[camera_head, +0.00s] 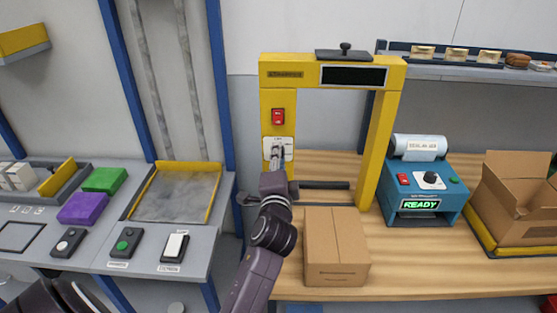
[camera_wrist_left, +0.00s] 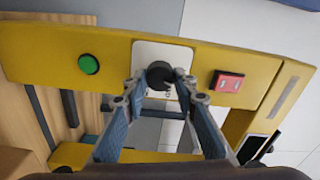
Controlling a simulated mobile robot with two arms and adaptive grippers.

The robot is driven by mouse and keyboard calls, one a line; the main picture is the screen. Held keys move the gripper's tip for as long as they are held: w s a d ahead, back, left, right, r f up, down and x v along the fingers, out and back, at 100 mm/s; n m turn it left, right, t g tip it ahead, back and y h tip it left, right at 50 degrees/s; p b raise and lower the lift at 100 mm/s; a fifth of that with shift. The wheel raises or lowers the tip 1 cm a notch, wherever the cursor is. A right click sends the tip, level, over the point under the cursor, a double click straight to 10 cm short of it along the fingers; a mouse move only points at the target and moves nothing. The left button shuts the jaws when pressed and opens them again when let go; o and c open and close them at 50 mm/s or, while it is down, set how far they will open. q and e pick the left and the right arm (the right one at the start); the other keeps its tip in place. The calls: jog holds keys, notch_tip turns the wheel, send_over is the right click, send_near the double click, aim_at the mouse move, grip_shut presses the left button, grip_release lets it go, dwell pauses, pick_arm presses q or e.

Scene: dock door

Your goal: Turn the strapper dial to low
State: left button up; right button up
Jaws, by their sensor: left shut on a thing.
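The strapper (camera_head: 390,120) is a yellow arch on the wooden bench. Its dial (camera_wrist_left: 160,75) is a black knob on a white plate (camera_wrist_left: 150,52), set in the yellow post between a green button and a red switch. My left gripper (camera_head: 277,158) is at the front of the left post and covers most of the dial in the head view. In the left wrist view, the gripper (camera_wrist_left: 159,80) has its fingertips on both sides of the knob, shut on it. The plate's markings are partly hidden, so the setting cannot be read. My right gripper is not in view.
A closed cardboard box (camera_head: 335,245) sits in front of the arch. A blue machine (camera_head: 430,195) with a lit READY sign and an open carton (camera_head: 520,195) stand to the right. A grey bench (camera_head: 205,245) with buttons and coloured blocks is at the left.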

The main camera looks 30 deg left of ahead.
pick_arm(q)
jog(key=shift+f+n+b, duration=0.1)
jog(key=shift+n+b, duration=0.35)
jog(key=shift+n, duration=1.45)
